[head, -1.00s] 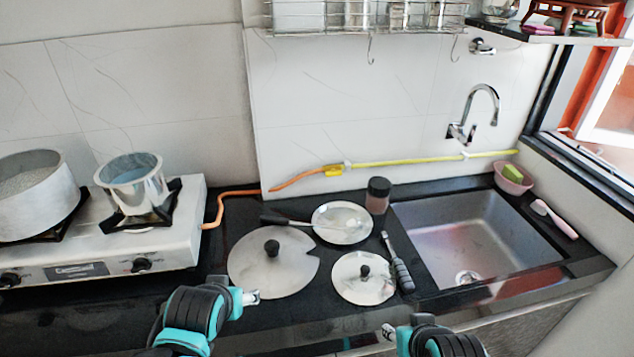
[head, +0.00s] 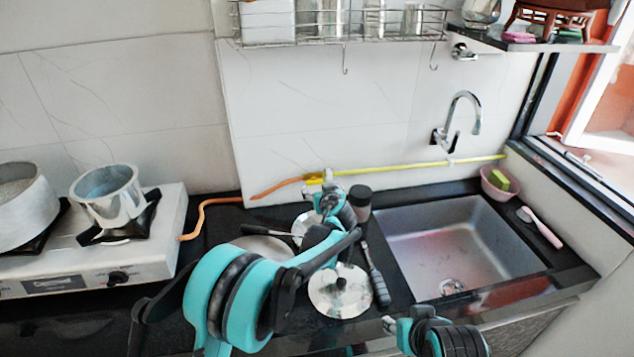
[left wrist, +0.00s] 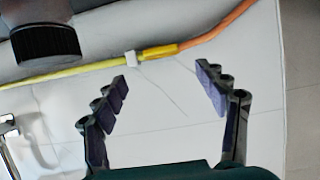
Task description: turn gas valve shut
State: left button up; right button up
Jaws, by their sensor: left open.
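The yellow gas valve (head: 313,181) sits on the wall where the orange hose meets the yellow pipe. In the left wrist view the valve (left wrist: 160,53) lies just beyond and between my open fingertips, with no visible contact. My left gripper (head: 328,182) reaches up over the counter toward the wall and partly covers the valve in the head view. In the left wrist view my left gripper (left wrist: 162,78) is open and empty. My right gripper (head: 390,325) is low at the counter's front edge; its jaws are too small to read.
A dark-lidded jar (head: 360,198) stands right of my left gripper, close to the wall. Pan lids (head: 325,298) lie on the counter beneath my left arm. The stove (head: 150,262) with pots is left; the sink (head: 440,240) is right.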

aim_at(315, 181)
pick_arm(q)
jog(key=b+x, duration=0.2)
jog(key=x, duration=0.5)
jog(key=shift+f, duration=0.15)
jog(key=shift+w, duration=0.3)
jog(key=shift+a, duration=0.1)
jog(key=c, duration=1.1)
